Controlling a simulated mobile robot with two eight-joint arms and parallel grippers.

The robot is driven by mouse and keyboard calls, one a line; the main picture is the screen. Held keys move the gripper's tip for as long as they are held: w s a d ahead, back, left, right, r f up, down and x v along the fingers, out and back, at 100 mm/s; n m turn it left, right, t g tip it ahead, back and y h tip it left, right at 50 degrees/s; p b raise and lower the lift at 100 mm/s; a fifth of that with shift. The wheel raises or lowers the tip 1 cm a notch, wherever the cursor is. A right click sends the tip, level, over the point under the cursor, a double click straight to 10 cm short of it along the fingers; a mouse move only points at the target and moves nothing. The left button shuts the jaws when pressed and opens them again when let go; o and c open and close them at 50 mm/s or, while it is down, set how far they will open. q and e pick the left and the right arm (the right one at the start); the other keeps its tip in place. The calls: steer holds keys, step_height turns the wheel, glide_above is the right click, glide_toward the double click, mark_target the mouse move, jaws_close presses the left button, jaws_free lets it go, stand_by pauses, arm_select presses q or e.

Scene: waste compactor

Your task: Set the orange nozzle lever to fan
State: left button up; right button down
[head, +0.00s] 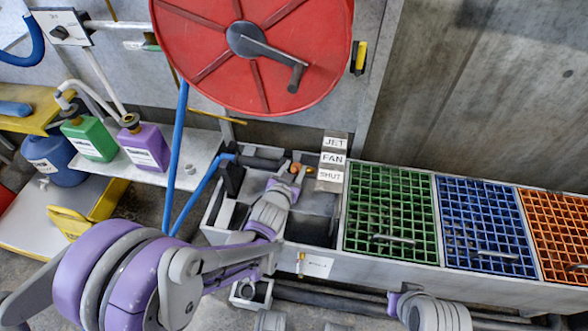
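My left gripper (288,177) reaches over the grey trough from the lower left. Its fingertips are small here and sit at a small orange part (296,168), which appears to be the nozzle lever. The fingers and wrist hide most of that part. I cannot tell whether they grip it or only lie beside it, nor which way the lever points. A label plate (332,158) reading JET, FAN and SHUT from top to bottom stands just to the right.
A red hose reel (252,50) with a crank hangs above. Blue hose (176,150) runs down on the left. Green (390,215), blue (487,225) and orange (556,235) grates lie to the right. Green (88,138) and purple (144,146) bottles stand on a shelf at left.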

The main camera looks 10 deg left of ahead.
arm_select(q)
jaws_close()
stand_by(1.2)
